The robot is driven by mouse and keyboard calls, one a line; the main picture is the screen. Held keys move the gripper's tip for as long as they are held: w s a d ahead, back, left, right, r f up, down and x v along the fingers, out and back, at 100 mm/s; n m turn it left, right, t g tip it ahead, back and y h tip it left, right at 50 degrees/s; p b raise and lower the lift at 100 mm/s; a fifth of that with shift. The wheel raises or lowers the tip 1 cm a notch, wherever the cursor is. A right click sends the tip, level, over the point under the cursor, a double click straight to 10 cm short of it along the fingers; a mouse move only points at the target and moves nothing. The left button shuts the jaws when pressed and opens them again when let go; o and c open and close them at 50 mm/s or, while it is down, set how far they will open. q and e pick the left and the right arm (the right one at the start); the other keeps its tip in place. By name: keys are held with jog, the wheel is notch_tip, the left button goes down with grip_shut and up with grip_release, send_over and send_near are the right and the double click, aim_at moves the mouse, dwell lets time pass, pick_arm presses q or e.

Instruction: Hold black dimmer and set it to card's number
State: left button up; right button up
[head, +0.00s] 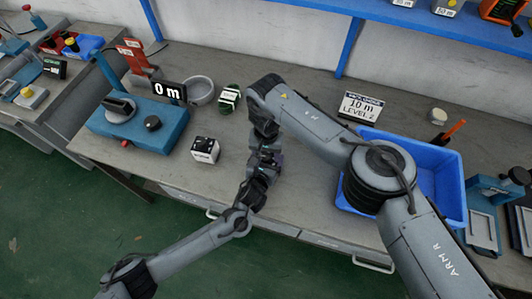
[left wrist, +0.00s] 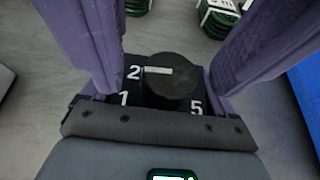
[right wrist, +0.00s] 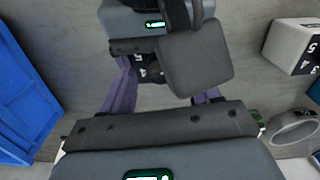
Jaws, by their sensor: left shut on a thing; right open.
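The black dimmer (left wrist: 150,98) is between the purple fingers of my left gripper (left wrist: 160,88), which is shut on it. Its round dark knob (left wrist: 176,80) has a white mark that points left, at the 2. The numbers 1, 2 and 5 show around it. My right gripper (right wrist: 163,97) is open, facing the dimmer (right wrist: 152,70), whose far numbers show between its fingers; I cannot tell whether they touch the knob. In the head view the grippers meet over the bench and mostly hide the dimmer.
A blue bin (head: 440,165) stands right of the arms. A white block with a black top (head: 205,150) and a green coil (head: 229,98) lie left of the grippers.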

aim_at(266, 156)
jog(key=shift+f, duration=0.25)
jog(key=c, duration=1)
jog(key=shift+m, duration=1.5)
jog(key=shift+c, duration=0.3)
jog(key=o, duration=1.1)
jog(key=shift+c, duration=0.2)
jog(key=shift+r, duration=0.1)
notch_tip(266, 156, up, 12)
